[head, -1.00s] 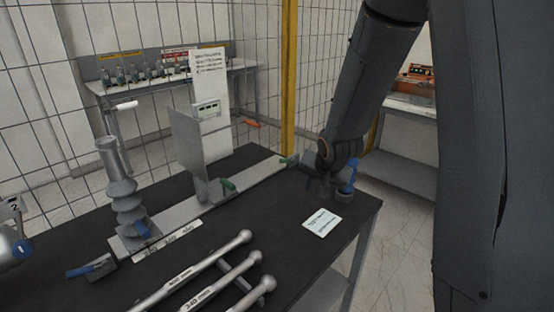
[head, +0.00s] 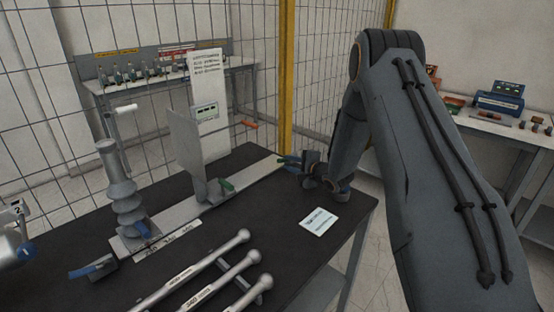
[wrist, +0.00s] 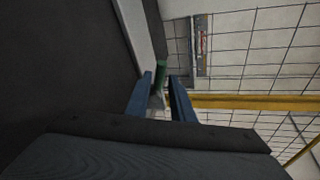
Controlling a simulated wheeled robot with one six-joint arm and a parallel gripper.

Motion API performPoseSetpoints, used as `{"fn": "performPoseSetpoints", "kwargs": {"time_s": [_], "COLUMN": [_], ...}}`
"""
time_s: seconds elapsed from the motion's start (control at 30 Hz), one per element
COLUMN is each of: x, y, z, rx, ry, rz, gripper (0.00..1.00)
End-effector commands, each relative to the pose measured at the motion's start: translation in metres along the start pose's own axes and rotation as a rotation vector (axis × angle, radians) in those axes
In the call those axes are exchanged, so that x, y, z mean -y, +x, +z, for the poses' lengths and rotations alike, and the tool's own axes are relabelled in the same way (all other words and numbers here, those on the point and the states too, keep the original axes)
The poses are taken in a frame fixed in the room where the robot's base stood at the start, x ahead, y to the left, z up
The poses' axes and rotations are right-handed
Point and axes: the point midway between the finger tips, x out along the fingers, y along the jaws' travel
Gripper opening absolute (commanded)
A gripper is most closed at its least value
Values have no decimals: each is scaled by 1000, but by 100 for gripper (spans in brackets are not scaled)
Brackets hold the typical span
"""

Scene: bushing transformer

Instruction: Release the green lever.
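A green lever (head: 286,158) shows at the far right end of the grey rail. Another green lever (head: 227,186) sits at the foot of the upright grey plate (head: 187,145). My gripper (head: 291,163) is at the rail's right end, its blue fingers pointing left beside the first lever. In the wrist view, my gripper (wrist: 161,78) has its two blue fingers apart. A green lever (wrist: 161,70) shows between and just beyond the fingertips. I cannot tell whether either finger touches it.
The black table (head: 255,215) carries a ribbed grey bushing (head: 122,190), a white card (head: 319,222) and several metal rods (head: 215,262) in front. A yellow post (head: 287,75) and wire fence stand behind. The table's right part is mostly clear around the card.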

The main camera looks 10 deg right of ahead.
Motion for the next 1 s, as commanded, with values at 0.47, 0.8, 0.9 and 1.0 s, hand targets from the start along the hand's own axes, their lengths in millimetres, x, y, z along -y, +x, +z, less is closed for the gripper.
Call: {"fn": "performPoseSetpoints", "kwargs": {"time_s": [0.47, 0.8, 0.9, 1.0], "x": [0, 0, 0, 0], "y": [80, 92, 92, 92], "z": [0, 0, 0, 0], "rx": [-1, -2, -2, -2], "ry": [-2, -1, -1, -1], "rz": [1, 1, 1, 1], "gripper": [22, 22, 22, 13]}}
